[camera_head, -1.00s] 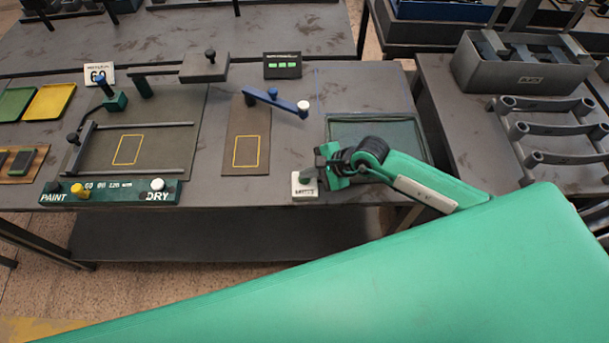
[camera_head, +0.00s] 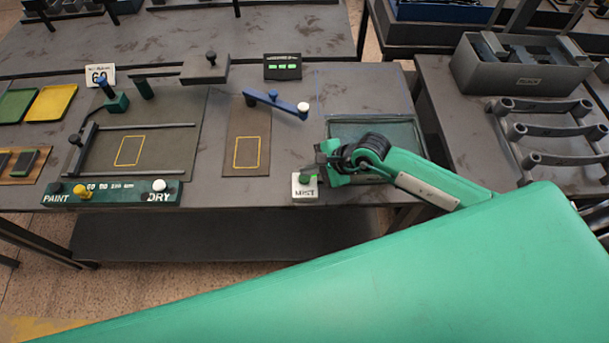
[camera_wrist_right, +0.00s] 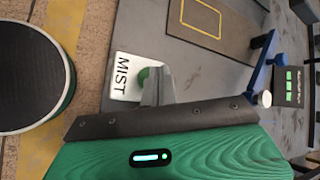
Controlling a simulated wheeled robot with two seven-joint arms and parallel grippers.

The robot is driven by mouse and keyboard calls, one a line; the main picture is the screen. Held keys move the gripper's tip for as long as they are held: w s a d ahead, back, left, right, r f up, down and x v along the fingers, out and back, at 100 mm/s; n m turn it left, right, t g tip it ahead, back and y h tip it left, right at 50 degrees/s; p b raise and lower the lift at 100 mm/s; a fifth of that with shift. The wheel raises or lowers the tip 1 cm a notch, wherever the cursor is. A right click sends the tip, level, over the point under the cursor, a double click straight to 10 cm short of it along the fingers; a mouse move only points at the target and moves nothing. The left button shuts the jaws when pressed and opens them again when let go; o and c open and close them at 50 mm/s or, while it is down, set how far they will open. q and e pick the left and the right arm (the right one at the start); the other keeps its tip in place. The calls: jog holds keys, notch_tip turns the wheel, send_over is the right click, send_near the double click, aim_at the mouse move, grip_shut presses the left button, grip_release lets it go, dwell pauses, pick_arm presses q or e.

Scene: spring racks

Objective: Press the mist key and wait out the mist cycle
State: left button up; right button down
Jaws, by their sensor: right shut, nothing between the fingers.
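The mist key is a white block labelled MIST (camera_head: 304,191) with a green button (camera_head: 305,179), at the front edge of the table. In the right wrist view the white MIST block (camera_wrist_right: 124,78) and its green button (camera_wrist_right: 146,76) show beside my fingers. My right gripper (camera_head: 318,170) is shut and empty, its tips at or just above the button. In the right wrist view the fingertips (camera_wrist_right: 156,80) overlap the button's edge; I cannot tell whether they press it. A small black display (camera_head: 282,66) with several green lights stands at the back. My left gripper is not in view.
A dark framed tray (camera_head: 372,131) lies under my right forearm. To the left are a board with a yellow outline (camera_head: 247,150), a blue lever (camera_head: 276,101) and a green PAINT/DRY panel (camera_head: 112,193). A grey bin (camera_head: 520,72) and curved springs (camera_head: 550,132) sit on the right table.

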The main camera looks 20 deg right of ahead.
aim_at(309, 178)
jog(key=shift+r+p, duration=1.4)
jog(key=shift+r, duration=1.15)
